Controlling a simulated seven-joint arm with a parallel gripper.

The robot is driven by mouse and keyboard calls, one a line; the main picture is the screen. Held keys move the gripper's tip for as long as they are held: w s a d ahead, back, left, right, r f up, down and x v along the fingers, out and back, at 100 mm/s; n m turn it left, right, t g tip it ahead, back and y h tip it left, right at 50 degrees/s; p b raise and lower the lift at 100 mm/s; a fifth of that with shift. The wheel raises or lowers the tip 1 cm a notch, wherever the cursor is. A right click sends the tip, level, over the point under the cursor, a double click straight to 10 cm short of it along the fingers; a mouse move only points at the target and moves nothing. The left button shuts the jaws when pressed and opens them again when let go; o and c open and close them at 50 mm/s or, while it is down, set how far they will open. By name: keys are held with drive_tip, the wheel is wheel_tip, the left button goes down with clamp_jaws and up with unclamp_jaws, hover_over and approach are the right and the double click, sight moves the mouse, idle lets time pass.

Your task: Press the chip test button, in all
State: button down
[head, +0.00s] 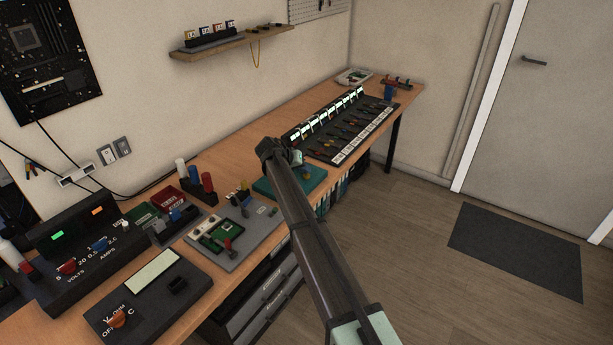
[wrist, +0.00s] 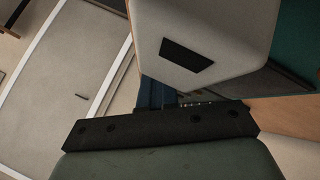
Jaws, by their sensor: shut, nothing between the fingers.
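My arm reaches across the bench in the head view. My gripper (head: 297,159) is at its far end, beside the teal mat (head: 315,190), and is shut with nothing in it. The arm hides part of the mat and most of the gripper. I cannot make out which part is the chip test button. A grey board with a green circuit (head: 222,236) and a red-topped lever lies left of the arm. A black row of units with lit displays (head: 335,125) stands beyond the gripper. The wrist view shows a pale block with a dark slot (wrist: 188,55) close to the camera.
A black power supply with knobs (head: 85,250) and a meter with a dial (head: 150,300) fill the near left of the wooden bench (head: 215,170). A shelf (head: 230,42) hangs on the wall. The floor to the right, with a dark mat (head: 515,248), is clear.

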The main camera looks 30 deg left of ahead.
sight(304, 176)
drive_tip(key=shift+f, duration=0.45)
idle(0.5)
drive_tip(key=shift+r, duration=0.9)
drive_tip(key=shift+r, duration=0.15)
drive_tip(key=shift+r, duration=2.35)
